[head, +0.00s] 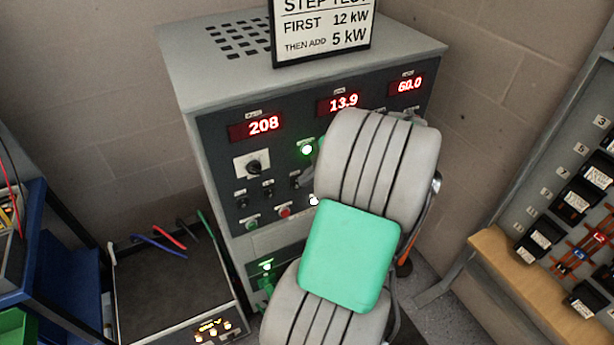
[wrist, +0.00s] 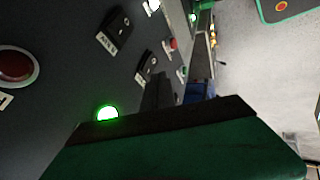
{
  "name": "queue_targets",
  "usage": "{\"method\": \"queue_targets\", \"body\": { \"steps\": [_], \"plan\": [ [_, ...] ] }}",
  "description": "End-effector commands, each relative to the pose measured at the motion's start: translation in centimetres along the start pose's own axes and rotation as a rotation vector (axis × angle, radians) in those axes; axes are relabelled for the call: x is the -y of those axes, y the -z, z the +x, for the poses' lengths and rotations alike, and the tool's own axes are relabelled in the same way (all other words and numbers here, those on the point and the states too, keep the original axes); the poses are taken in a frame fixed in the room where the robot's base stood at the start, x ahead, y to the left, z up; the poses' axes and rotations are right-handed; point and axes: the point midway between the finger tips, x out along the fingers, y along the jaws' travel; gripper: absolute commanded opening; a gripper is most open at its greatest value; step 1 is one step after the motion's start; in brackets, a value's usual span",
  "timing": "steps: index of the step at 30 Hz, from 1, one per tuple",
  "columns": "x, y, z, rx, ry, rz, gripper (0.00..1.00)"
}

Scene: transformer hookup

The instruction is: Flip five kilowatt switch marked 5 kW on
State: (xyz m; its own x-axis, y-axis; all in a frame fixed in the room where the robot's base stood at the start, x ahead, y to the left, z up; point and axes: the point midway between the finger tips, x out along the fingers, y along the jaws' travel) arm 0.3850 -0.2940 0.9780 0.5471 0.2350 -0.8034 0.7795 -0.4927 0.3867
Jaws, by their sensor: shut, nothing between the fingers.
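The load bank's grey cabinet (head: 225,160) stands in the head view with a dark front panel of switches, lamps and displays. My arm covers the panel's right part. In the wrist view a black switch with a white label (wrist: 115,32) and a second black switch (wrist: 147,66) show on the panel. I cannot read which is marked 5 kW, nor tell their positions surely. My gripper (wrist: 158,88) is shut and empty, its dark fingers close to the second switch; contact cannot be told. In the head view it is mostly hidden behind my arm.
The displays read 208 (head: 264,124), 13.9 (head: 343,102) and 60.0 (head: 409,84). A green lamp (head: 307,149) is lit. A step test sign (head: 322,28) says first 12 kW, then add 5 kW. A red button (wrist: 16,66) is near the wrist. A breaker board stands right.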

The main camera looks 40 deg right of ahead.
Motion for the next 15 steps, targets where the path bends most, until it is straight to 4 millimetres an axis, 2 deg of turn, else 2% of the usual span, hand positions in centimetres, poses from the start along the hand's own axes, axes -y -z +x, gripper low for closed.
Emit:
{"method": "queue_targets", "body": {
  "steps": [3, 9, 12, 15],
  "plan": [
    [1.6, 0.6, -0.6, -0.002, 0.002, -0.011, 0.0],
    [0.4, 0.5, -6.1, 0.002, -0.001, -0.004, 0.0],
    [0.0, 0.4, -8.4, 0.003, -0.002, -0.001, 0.0],
    [-0.2, 0.5, -9.8, 0.002, -0.002, 0.0, 0.0]
  ]
}}
